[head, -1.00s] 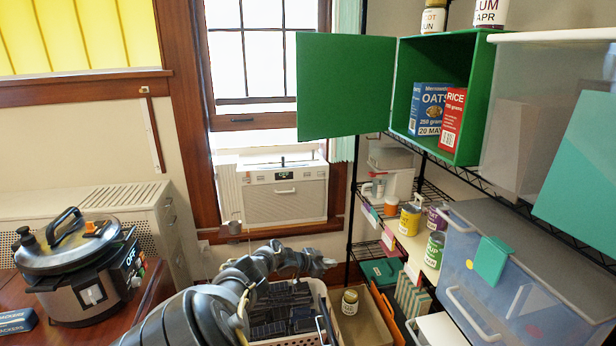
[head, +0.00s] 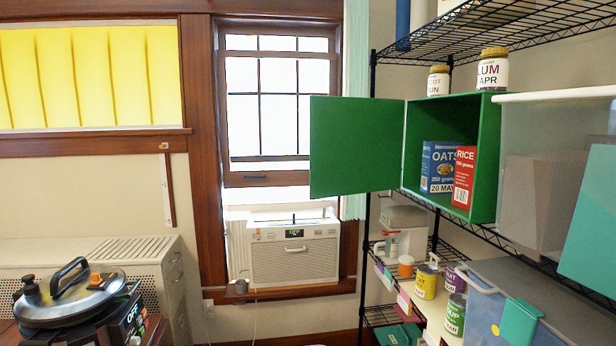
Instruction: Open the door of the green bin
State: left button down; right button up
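The green bin (head: 484,160) stands on a black wire shelf at the right in the head view. Its green door (head: 355,147) is swung wide open to the left, showing its inner face. Inside the bin are a blue oats box (head: 437,166) and a red rice box (head: 464,176). Two labelled jars, one with a yellow lid (head: 438,82) and a larger one (head: 492,70), stand on top of the bin. Neither of my grippers shows in this view.
A clear bin with a teal panel (head: 592,225) sits right of the green bin. Cans and bottles (head: 427,280) stand on the lower shelf. A pressure cooker (head: 72,295) is at lower left. A window air conditioner (head: 294,255) is behind. Space before the door looks clear.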

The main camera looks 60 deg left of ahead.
aim_at(355, 144)
jog(key=u, duration=2.35)
jog(key=i, duration=1.1)
jog(key=z, duration=1.85)
